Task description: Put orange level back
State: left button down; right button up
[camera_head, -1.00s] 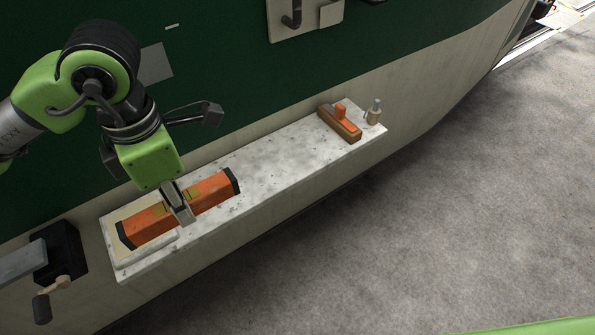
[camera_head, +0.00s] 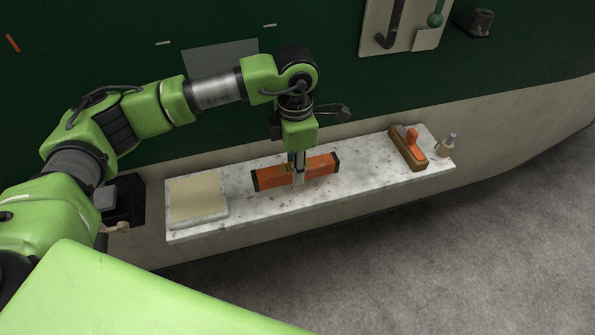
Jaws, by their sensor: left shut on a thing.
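The orange level (camera_head: 323,167), a bar with black end caps, is over the middle of the white speckled shelf (camera_head: 240,203). My left gripper (camera_head: 298,178) is shut on the level near its middle and points down. I cannot tell whether the level touches the shelf or hangs just above it. A square tan pad with a pale border (camera_head: 198,198) lies bare at the shelf's left end. My right gripper is not in view.
A wooden plane with an orange handle (camera_head: 408,150) and a small bottle-like item (camera_head: 447,145) stand at the shelf's right end. A dark vise-like box (camera_head: 124,200) is left of the shelf. Hooks and a green-handled tool (camera_head: 436,14) are on the wall panel above. Grey floor lies in front.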

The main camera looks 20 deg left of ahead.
pick_arm(q)
jog(key=shift+w+d+f, duration=0.1)
jog(key=shift+w+f, duration=0.25)
jog(key=shift+f, duration=0.05)
notch_tip(320, 180, down, 3)
jog(key=shift+f+p, duration=0.1)
jog(key=shift+p, duration=0.25)
jog(key=shift+f+b, duration=0.15)
jog(key=shift+b, duration=0.15)
jog(key=c, duration=1.7)
grip_release()
jog(key=shift+r+p, duration=0.25)
jog(key=shift+p, duration=0.05)
notch_tip(320, 180, up, 12)
jog(key=shift+b, duration=1.05)
